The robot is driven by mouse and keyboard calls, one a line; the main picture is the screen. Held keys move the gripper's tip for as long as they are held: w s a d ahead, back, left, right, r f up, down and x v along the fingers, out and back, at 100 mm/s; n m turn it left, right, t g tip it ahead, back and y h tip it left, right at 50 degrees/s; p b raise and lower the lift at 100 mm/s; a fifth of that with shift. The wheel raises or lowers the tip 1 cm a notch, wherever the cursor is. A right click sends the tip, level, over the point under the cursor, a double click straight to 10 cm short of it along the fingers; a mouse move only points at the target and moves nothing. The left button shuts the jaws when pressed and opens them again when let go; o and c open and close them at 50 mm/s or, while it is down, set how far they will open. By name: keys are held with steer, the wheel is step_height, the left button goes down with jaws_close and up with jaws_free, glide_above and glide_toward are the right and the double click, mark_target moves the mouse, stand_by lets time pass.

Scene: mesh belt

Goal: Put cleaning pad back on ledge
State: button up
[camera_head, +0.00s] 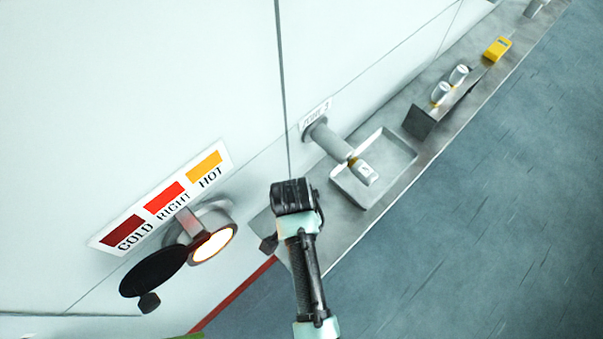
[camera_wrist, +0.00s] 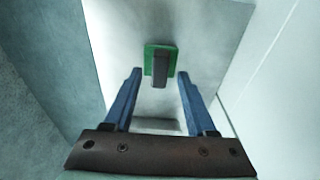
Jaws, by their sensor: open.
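The cleaning pad (camera_wrist: 147,57) is a green rectangle with a dark block-like handle on top. In the wrist view it rests on a pale grey metal surface, the ledge (camera_wrist: 205,30). My gripper (camera_wrist: 159,77) is open and empty, with its two blue fingers apart. In that view the pad appears ahead, between and slightly beyond the fingertips; any contact cannot be told. In the head view the metal ledge (camera_head: 343,229) runs along the wall, and my arm covers its near end. My fingers are hidden there, and the pad cannot be made out clearly.
A round lit port (camera_head: 212,245) with an open dark cover (camera_head: 153,280) is left of my arm. A spout (camera_head: 331,140) stands over a square tray (camera_head: 395,150). White cylinders (camera_head: 441,93) and a yellow item (camera_head: 497,49) are farther along. Open floor (camera_head: 490,200) lies right.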

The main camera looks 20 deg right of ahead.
step_height(320, 180, up, 10)
steer(key=a, duration=0.1)
steer(key=shift+s, duration=0.25)
stand_by(0.4)
